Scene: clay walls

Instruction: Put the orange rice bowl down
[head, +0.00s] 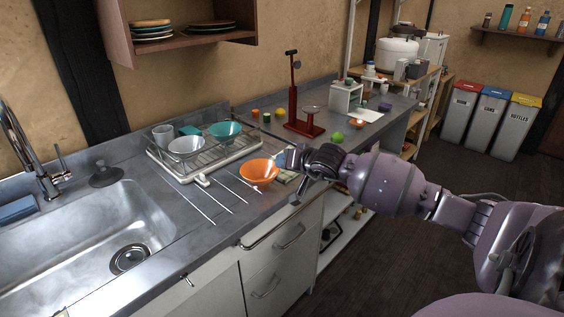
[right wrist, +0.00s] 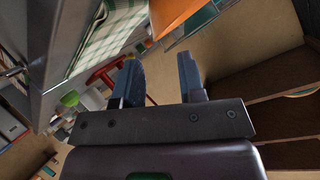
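The orange rice bowl (head: 258,173) is upright at the counter's front part, right of the dish rack, in the head view. Its orange side also shows at the top edge of the right wrist view (right wrist: 172,14). My right gripper (head: 290,160) is just right of the bowl. In the right wrist view its two fingers (right wrist: 163,78) are apart with nothing between them, and the bowl lies beyond the fingertips. The head view does not clearly show the fingertips. My left gripper is not in view.
A dish rack (head: 208,162) holds a white bowl (head: 186,147) and a teal bowl (head: 225,131). A checked cloth (right wrist: 112,32) lies beside the orange bowl. The sink (head: 85,235) is at left.

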